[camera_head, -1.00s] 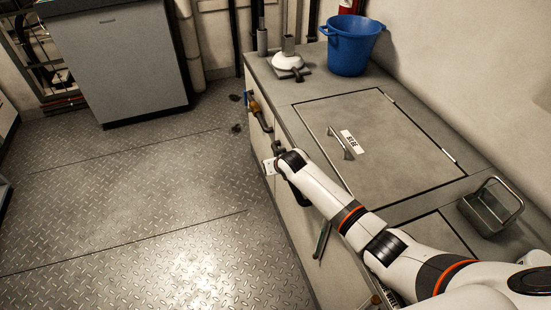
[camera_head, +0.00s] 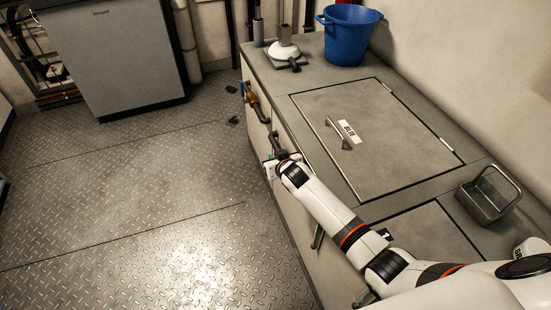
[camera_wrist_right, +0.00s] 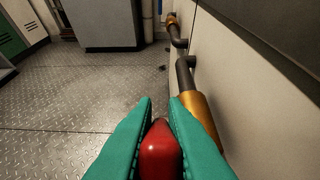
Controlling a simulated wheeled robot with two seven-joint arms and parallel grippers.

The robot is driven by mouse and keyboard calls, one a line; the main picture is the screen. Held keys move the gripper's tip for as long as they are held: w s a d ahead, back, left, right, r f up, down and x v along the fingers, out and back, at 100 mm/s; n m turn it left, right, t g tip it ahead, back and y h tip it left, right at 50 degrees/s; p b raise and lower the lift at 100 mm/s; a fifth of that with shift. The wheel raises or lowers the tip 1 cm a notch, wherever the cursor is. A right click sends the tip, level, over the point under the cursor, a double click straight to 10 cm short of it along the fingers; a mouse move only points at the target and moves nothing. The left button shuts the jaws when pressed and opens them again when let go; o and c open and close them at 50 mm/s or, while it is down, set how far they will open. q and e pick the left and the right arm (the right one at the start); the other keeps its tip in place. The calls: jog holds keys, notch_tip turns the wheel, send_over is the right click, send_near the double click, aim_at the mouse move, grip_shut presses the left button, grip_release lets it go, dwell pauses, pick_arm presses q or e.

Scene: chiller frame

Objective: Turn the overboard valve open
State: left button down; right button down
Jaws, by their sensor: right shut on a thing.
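In the right wrist view, the teal fingers of my right gripper (camera_wrist_right: 160,106) are shut on a red valve handle (camera_wrist_right: 160,150), one on each side. A brass valve body (camera_wrist_right: 199,115) on a dark pipe shows just right of the fingers. In the head view, my right gripper (camera_head: 270,167) is at the front face of the long grey counter, and my wrist hides most of the valve there. The pictures do not clearly show how far the handle is turned. My left gripper is not in view.
Dark piping with a brass valve (camera_head: 250,97) runs along the counter front beyond my gripper. On the counter (camera_head: 390,150) are a blue bucket (camera_head: 346,35) and a metal basket (camera_head: 488,195). The floor (camera_head: 130,200) left is clear.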

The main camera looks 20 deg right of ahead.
jog(key=c, duration=1.5)
grip_release()
jog(key=shift+f, duration=0.1)
jog(key=shift+o, duration=0.2)
